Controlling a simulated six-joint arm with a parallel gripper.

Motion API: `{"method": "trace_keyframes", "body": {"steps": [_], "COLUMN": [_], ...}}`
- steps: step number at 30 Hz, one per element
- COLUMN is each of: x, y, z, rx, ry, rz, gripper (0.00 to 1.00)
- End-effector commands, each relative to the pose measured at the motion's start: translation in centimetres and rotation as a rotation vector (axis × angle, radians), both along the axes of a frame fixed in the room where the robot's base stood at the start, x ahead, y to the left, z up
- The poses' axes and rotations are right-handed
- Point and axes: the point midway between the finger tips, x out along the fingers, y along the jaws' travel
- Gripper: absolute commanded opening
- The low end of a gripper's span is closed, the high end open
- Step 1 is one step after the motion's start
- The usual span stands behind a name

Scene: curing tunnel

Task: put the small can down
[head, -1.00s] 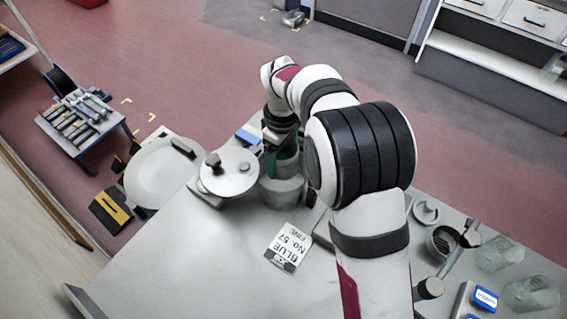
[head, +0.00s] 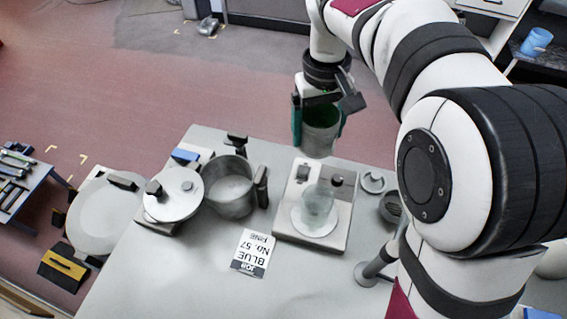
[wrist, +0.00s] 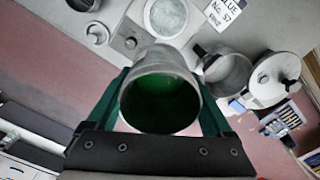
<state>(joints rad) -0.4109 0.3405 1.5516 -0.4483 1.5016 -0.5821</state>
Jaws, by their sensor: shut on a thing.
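The small can (head: 320,133) is a grey metal cup with green inside. My gripper (head: 319,112) is shut on it, with a green finger on each side, and holds it upright in the air beyond the far edge of the table. In the wrist view I look into the can's open mouth (wrist: 160,100), green inside, between the fingers. Below and nearer in the head view stands a hotplate or scale (head: 285,222) with a round plate and a clear glass vessel (head: 319,205) on it.
An open grey pot (head: 231,188) with a dark handle stands left of the scale. A round lid (head: 173,193) is left of the pot. A label card (head: 254,252) lies in front. The table's front left (head: 165,285) is bare.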

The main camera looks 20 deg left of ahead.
Motion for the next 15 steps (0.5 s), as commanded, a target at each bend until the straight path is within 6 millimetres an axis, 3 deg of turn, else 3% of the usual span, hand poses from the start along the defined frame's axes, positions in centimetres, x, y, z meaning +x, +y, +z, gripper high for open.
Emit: {"method": "trace_keyframes", "body": {"steps": [6, 15], "x": [0.0, -1.1], "y": [-6.7, -12.3], "z": [1.8, 3.1], "rx": [0.007, 0.011], "ry": [-0.006, -0.011], "rz": [-0.224, -0.424], "gripper": [0.19, 0.19]}}
